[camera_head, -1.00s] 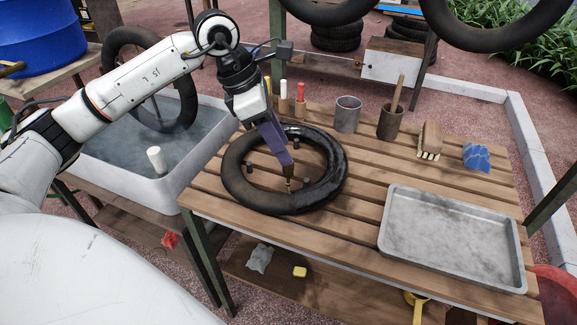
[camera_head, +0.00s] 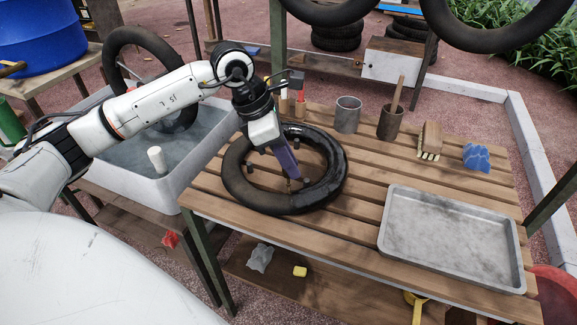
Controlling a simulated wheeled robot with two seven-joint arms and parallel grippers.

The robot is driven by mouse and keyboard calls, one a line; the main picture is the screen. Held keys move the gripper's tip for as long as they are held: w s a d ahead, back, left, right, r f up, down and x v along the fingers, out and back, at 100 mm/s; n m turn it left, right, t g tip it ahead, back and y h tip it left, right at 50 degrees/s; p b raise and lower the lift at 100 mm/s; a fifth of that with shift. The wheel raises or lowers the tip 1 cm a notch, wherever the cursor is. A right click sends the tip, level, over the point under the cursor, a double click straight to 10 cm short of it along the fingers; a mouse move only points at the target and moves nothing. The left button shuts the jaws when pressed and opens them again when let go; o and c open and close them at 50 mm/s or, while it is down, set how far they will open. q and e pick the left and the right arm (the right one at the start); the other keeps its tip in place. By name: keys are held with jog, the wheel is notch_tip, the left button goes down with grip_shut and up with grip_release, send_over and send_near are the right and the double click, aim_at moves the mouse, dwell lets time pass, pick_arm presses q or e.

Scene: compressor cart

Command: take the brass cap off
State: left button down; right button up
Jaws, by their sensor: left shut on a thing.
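A black inner tube (camera_head: 322,190) lies flat on the slatted wooden bench. Its valve stem, with the small brass cap (camera_head: 289,187), stands at the near inner edge of the ring. My left gripper (camera_head: 293,176) reaches down into the ring from above, its purple fingers tilted and shut at the top of the valve. The fingers hide most of the cap, so how far it sits on the stem cannot be seen. My right gripper is out of view.
Small dark pegs stand inside the ring. A grey metal tray (camera_head: 391,240) lies at the right of the bench. A metal cup (camera_head: 348,115), a brown pot (camera_head: 391,124), a brush (camera_head: 431,138) and a blue cloth (camera_head: 477,157) stand behind. A water trough (camera_head: 190,185) is at left.

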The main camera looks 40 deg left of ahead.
pick_arm(q)
jog(key=shift+r, duration=0.1)
notch_tip(320, 180, up, 8)
jog(key=shift+r, duration=0.25)
notch_tip(320, 180, up, 6)
jog(key=p, duration=0.4)
jog(key=shift+r+p, duration=0.2)
jog(key=shift+p, duration=0.1)
